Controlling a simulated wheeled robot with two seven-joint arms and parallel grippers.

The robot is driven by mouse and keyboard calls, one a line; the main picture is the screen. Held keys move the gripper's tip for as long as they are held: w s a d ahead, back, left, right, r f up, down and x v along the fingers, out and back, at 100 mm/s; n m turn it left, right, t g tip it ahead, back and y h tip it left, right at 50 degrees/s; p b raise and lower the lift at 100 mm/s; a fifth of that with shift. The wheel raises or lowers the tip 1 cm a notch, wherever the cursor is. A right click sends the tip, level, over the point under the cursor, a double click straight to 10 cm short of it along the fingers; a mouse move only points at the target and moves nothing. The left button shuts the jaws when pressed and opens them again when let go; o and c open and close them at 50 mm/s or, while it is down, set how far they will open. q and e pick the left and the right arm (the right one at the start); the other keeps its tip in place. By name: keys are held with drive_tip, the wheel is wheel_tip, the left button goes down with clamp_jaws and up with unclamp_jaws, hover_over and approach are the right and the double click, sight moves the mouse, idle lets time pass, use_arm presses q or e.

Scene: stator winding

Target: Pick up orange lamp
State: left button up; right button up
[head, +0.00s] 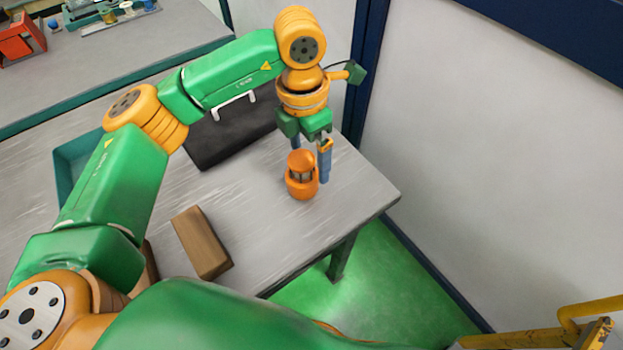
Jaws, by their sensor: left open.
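The orange lamp (301,183) stands upright on the grey table (262,238), near its right end. It has a rounded orange top, a dark band in the middle and an orange base. My left gripper (311,165) points down at the lamp from above and behind. Its fingers are apart, one blue finger to the right of the lamp and the other partly hidden behind the lamp's top. I cannot tell whether a finger touches the lamp. My right gripper is not in view.
A brown block (201,243) lies on the table left of the lamp. A black case (230,137) lies behind, and a teal bin (75,165) is at the left. A white wall (480,160) stands close on the right. Another bench (110,65) is at the back left.

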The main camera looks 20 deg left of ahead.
sight(297, 161)
use_arm(q)
drive_tip(key=f, duration=0.1)
drive_tip(key=a+f+p, duration=0.1)
drive_tip(key=s+f+p, duration=0.1)
drive_tip(key=shift+a+f, duration=0.15)
drive_tip(key=shift+a, duration=0.25)
drive_tip(key=f, duration=0.4)
drive_tip(key=shift+w+d+f+p, duration=0.1)
drive_tip(key=shift+w+d+p, duration=0.2)
drive_tip(key=shift+d+p, duration=0.05)
drive_tip(key=shift+s+a, duration=0.1)
drive_tip(key=c, duration=1.4)
drive_tip(key=shift+c, duration=0.2)
